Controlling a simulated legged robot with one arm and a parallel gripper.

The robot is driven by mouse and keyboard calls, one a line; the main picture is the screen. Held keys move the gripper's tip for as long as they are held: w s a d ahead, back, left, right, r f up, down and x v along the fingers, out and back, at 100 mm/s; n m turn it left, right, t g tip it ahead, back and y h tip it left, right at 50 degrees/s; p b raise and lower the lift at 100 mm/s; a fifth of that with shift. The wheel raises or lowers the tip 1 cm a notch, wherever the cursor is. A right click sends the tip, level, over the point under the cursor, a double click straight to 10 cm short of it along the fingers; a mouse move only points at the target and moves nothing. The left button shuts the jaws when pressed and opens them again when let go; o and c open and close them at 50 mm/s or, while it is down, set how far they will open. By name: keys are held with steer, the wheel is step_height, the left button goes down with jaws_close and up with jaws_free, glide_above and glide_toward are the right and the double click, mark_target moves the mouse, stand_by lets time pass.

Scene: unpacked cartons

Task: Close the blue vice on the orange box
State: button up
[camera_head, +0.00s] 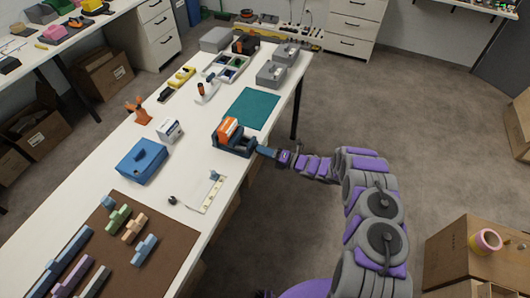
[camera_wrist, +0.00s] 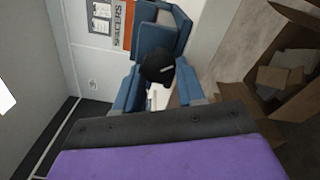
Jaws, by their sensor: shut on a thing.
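The blue vice (camera_head: 236,146) stands near the right edge of the white table. The orange box (camera_head: 229,128), with a white label, stands upright between its jaws. In the wrist view, the vice (camera_wrist: 158,38) is straight ahead, with the box (camera_wrist: 121,12) beyond it at the top. I cannot tell whether the jaws touch the box. My gripper (camera_head: 262,150) reaches the vice from the right. Its two blue fingers (camera_wrist: 158,82) are on either side of the vice's round black knob (camera_wrist: 157,66) and are shut on it. The fingers hide part of the vice's front.
A white-and-blue carton (camera_head: 170,131) and a larger blue box (camera_head: 141,161) are left of the vice. A teal mat (camera_head: 251,108) lies behind it. Grey bins (camera_head: 271,75) stand farther back. Open floor lies right of the table.

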steer(key=shift+w+d+r+m+b, duration=0.1)
steer(key=shift+m+b, duration=0.45)
steer(key=shift+m, duration=3.8)
steer(key=shift+w+r+m+b, duration=0.1)
steer(key=shift+m+b, duration=0.4)
steer(key=shift+m, duration=3.8)
steer(key=shift+w+d+m+b, duration=0.1)
steer(key=shift+m+b, duration=0.45)
steer(key=shift+m, duration=3.8)
steer(key=o, duration=0.8)
steer(key=shift+w+f, duration=0.1)
steer(key=shift+o, duration=1.3)
steer(key=shift+a, duration=0.1)
steer(key=p+v, duration=0.2)
steer(key=v, duration=1.5)
steer(key=shift+d+p, duration=0.2)
steer(key=shift+p, duration=0.2)
